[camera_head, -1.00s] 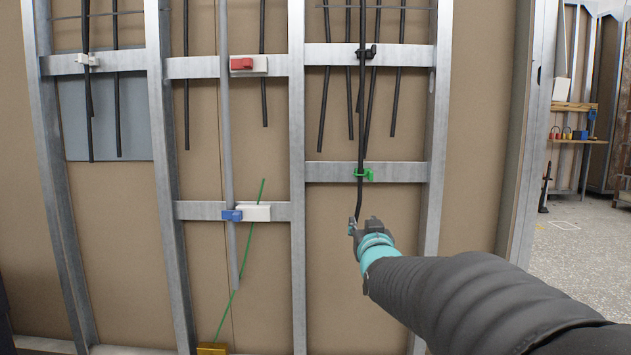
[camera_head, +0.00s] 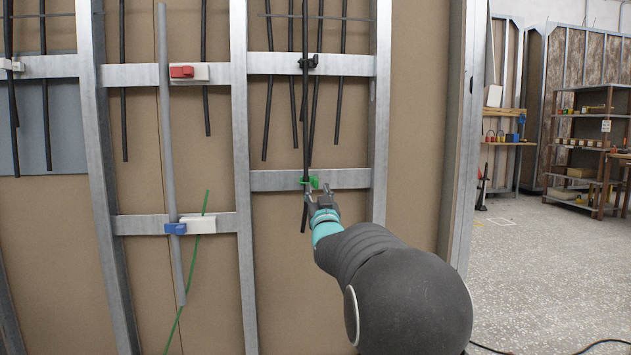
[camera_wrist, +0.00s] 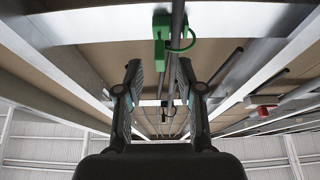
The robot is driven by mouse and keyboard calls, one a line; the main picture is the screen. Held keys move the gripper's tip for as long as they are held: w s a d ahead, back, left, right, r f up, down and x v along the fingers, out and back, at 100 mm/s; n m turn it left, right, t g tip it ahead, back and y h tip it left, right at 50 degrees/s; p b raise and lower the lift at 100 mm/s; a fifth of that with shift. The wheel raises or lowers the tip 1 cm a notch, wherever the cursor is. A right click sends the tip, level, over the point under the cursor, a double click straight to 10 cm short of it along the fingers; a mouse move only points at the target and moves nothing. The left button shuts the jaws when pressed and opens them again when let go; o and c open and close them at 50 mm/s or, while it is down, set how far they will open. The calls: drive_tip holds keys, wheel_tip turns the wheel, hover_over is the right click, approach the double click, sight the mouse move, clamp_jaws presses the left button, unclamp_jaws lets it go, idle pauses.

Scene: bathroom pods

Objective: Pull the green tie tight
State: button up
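The green tie (camera_head: 312,182) is a small green clip with a thin loop. It sits around a black cable (camera_head: 305,130) at the lower right metal crossbar. In the wrist view the green tie (camera_wrist: 160,48) shows as a block with a ring-like loop to its right, beyond my fingertips. My gripper (camera_head: 323,193) is just below and right of the tie in the head view. In the wrist view my gripper (camera_wrist: 159,72) has its two fingers apart, with nothing visibly held. Whether a finger touches the tie or cable cannot be told.
A black clip (camera_head: 308,62) holds the cable on the crossbar above. A red and white clip (camera_head: 188,73) and a blue and white clip (camera_head: 190,226) are on bars to the left. Metal studs (camera_head: 380,110) flank the bay. Open floor (camera_head: 545,255) lies to the right.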

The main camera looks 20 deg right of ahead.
sight(316, 185)
drive_tip(key=shift+p+x, duration=0.35)
drive_tip(key=shift+x, duration=1.95)
clamp_jaws()
